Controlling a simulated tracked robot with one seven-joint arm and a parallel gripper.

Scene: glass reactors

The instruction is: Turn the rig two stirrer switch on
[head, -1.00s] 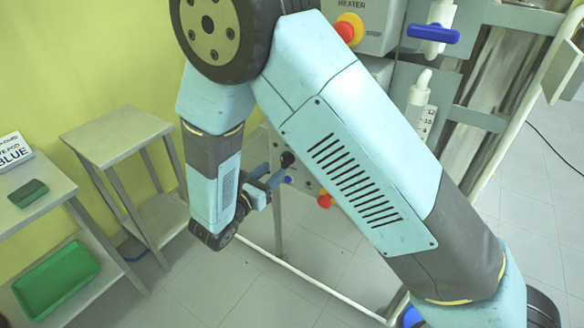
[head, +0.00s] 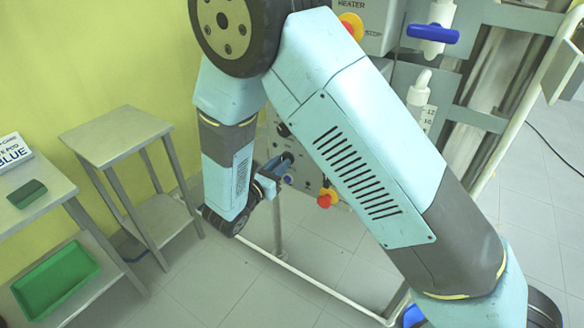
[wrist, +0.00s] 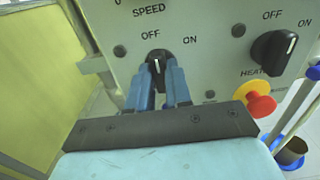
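The stirrer switch appears to be the black knob (wrist: 158,62) between OFF and ON marks, under the word SPEED, in the wrist view. Its white pointer line points up, near OFF. Its own name label is hidden by my gripper. My gripper (wrist: 159,78) has its two blue fingers apart, one at each side of this knob, with a gap between them. I cannot tell whether they touch it. In the head view my gripper (head: 284,166) is at the front of the control panel, low behind my arm, and the knob is not clear there.
A heater knob (wrist: 273,53) and a red button on a yellow base (wrist: 258,100) sit right of my gripper. Blue-handled glassware valves (head: 433,33) stand at the upper right. A small metal table (head: 116,136) and a shelf with a green tray (head: 56,278) stand left.

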